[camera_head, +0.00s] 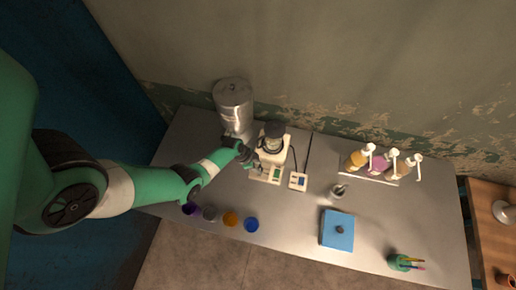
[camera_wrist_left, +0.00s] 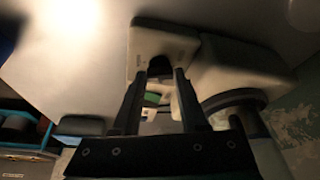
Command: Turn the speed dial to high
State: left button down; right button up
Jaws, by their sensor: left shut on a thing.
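A cream-white mixing machine (camera_head: 276,160) stands on the metal table, with a dark round part on top and a small green panel (camera_head: 276,174) on its base. In the head view my left gripper (camera_head: 255,164) is at the left front of this base. In the left wrist view the two dark fingers reach to the cream base (camera_wrist_left: 165,42) and close around a small dark knob (camera_wrist_left: 159,66), which I take to be the speed dial. The dial's setting is not readable. In the head view the gripper and arm hide the dial. My right gripper is not in view.
A steel canister (camera_head: 233,100) stands behind my left arm. A small white device (camera_head: 298,181) sits right of the machine. Several coloured cups, including a blue one (camera_head: 251,224), line the front edge. Pump bottles (camera_head: 379,161) and a blue box (camera_head: 337,229) are farther right.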

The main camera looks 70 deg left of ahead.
pick_arm(q)
jog(key=shift+a+m+g+h, duration=0.15)
jog(key=shift+m+g+h, duration=0.25)
jog(key=shift+m, duration=1.3)
jog(key=shift+p, duration=0.3)
jog(key=shift+c, duration=2.2)
grip_release()
